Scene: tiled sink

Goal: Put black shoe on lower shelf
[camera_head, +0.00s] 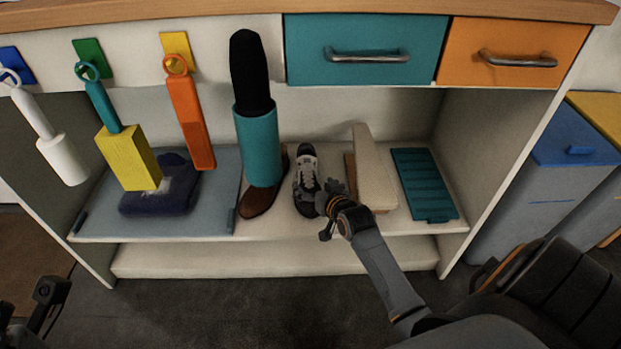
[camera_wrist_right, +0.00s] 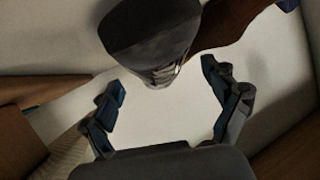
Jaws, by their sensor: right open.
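The black shoe (camera_head: 307,172), with white laces, stands on the upper shelf (camera_head: 350,224) of the white unit. The lower shelf (camera_head: 280,258) is a bare white board below it. My right gripper (camera_head: 326,205) is at the shoe's near end, partly overlapping it in the head view. In the right wrist view the shoe (camera_wrist_right: 150,38) lies just beyond the open fingers (camera_wrist_right: 162,76), and nothing is held. Part of my left gripper (camera_head: 46,292) shows at the lower left; its jaws are unclear.
A brown shoe (camera_head: 264,203) with a teal and black upright piece stands left of the black shoe. A beige block (camera_head: 372,172) and teal tray (camera_head: 422,183) are to the right. Brushes hang in front at left, above a folded navy cloth (camera_head: 160,197). The lower shelf front is clear.

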